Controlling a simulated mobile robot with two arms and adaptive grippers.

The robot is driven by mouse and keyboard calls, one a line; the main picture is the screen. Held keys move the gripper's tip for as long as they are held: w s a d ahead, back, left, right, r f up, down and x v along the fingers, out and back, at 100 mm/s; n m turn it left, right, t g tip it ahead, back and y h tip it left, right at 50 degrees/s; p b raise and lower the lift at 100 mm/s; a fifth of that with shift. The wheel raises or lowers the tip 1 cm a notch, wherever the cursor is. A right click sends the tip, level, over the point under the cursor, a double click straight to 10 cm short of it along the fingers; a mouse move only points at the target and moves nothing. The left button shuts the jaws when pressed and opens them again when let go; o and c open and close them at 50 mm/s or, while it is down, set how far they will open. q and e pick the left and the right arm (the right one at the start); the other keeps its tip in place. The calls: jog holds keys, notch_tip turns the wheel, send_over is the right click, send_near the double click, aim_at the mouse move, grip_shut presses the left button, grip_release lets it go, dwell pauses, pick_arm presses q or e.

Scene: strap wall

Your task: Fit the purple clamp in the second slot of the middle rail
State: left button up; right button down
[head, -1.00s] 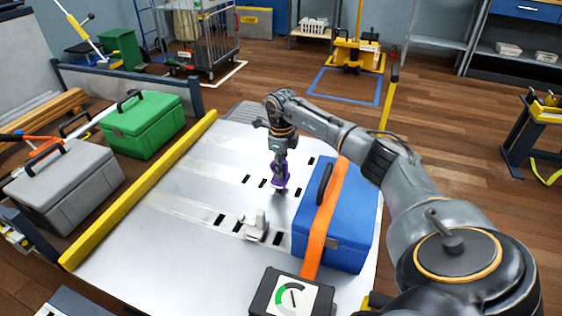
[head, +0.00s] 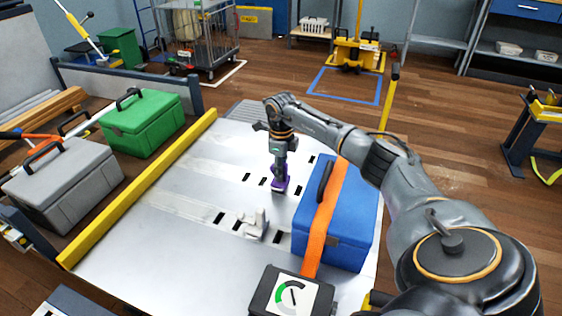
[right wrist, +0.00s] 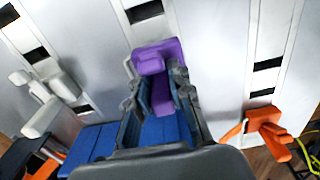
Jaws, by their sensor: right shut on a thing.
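The purple clamp (head: 280,186) is in the jaws of my right gripper (head: 280,172), low over the middle rail (head: 254,179) of the pale metal panel. In the right wrist view, my right gripper (right wrist: 158,100) is shut on the purple clamp (right wrist: 158,58), with a dark slot (right wrist: 145,11) just beyond it. The middle rail's dark slots show on both sides of the clamp in the head view. The clamp's underside is hidden, so I cannot tell whether it touches the rail. My left gripper is not in view.
A white clamp (head: 256,226) sits on the nearer rail. A blue case (head: 340,225) with an orange strap (head: 324,220) stands close on the right. A dial gauge (head: 291,294) is at the front. An orange clamp (right wrist: 268,125) shows in the wrist view. A yellow bar (head: 150,182) edges the left.

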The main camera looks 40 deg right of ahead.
jog(key=shift+f, duration=0.15)
jog(key=c, duration=1.1)
grip_release()
notch_tip(320, 180, up, 12)
jog(key=shift+r, duration=0.1)
